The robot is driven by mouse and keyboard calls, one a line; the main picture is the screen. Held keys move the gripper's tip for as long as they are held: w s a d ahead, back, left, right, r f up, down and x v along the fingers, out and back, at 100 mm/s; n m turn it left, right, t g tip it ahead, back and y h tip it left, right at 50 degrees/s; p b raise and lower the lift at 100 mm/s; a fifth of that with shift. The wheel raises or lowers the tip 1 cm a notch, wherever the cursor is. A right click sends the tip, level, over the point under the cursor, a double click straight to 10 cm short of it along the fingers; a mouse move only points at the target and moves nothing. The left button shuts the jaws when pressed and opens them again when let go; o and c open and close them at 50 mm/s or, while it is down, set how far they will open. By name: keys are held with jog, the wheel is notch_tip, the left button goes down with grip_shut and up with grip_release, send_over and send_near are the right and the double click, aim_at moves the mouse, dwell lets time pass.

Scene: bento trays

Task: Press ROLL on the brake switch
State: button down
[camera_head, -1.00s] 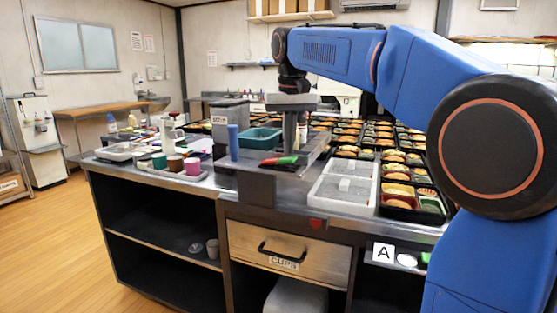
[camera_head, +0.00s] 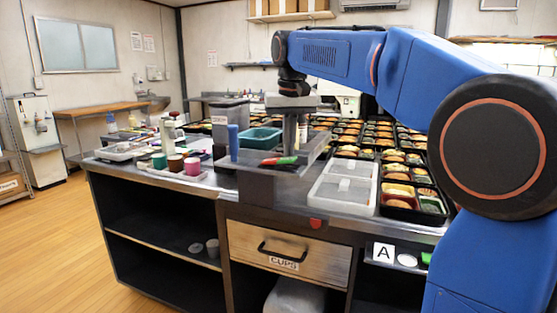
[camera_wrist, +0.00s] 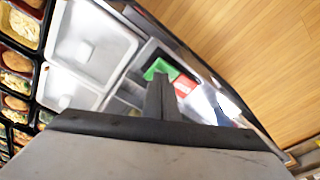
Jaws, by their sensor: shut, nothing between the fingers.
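A small red and green rocker (camera_head: 279,161) sits on the grey raised stand at the counter's front; I take it for the brake switch. No lettering is readable on it. In the wrist view its green part (camera_wrist: 157,68) and red part (camera_wrist: 185,88) show just beyond my fingers. My gripper (camera_head: 290,153) is shut and empty, pointing down over the green end. The fingers (camera_wrist: 160,98) cover part of the stand. I cannot tell whether the tips touch the rocker.
A blue cylinder (camera_head: 233,142) and a teal tray (camera_head: 260,138) stand close to my gripper. Cups (camera_head: 192,166) stand on the left. A drawer (camera_head: 288,255) marked CUPS is below.

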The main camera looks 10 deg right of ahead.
jog(key=shift+f, duration=0.5)
dwell(0.3)
jog(key=shift+r, duration=3.5)
jog(key=s+d+f+t, duration=0.1)
jog(key=s+d+f, duration=0.2)
jog(key=s+f, duration=1.3)
jog(key=s+d+f+n+t, duration=0.1)
jog(key=s+d+f, duration=0.3)
jog(key=s+f, duration=1.3)
jog(key=shift+s+f+t, duration=0.15)
jog(key=shift+f+t, duration=0.1)
jog(key=shift+t, duration=0.25)
